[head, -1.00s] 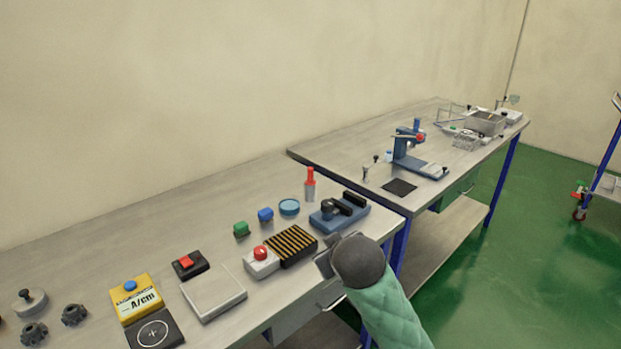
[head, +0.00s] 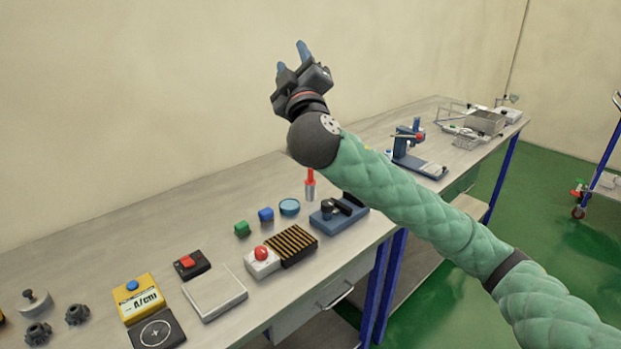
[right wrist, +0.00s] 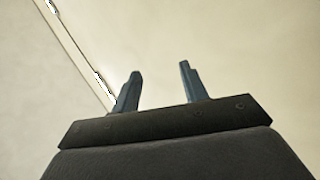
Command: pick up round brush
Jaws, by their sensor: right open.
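The round brush looks to be the upright piece with a red handle and a grey cylindrical lower part (head: 310,186). It stands on the near workbench (head: 90,250), behind the blue vise-like fixture. My right gripper (head: 292,56) is raised high above the bench, pointing up, well above and apart from the brush. Its two blue fingers are spread and empty. They also show in the right wrist view (right wrist: 158,88), with only plain wall or ceiling and a bright strip beyond. The upper end of the brush is close to my right arm in the picture. My left gripper is not in view.
A striped block (head: 292,245) and a red button box (head: 262,262) lie in front.

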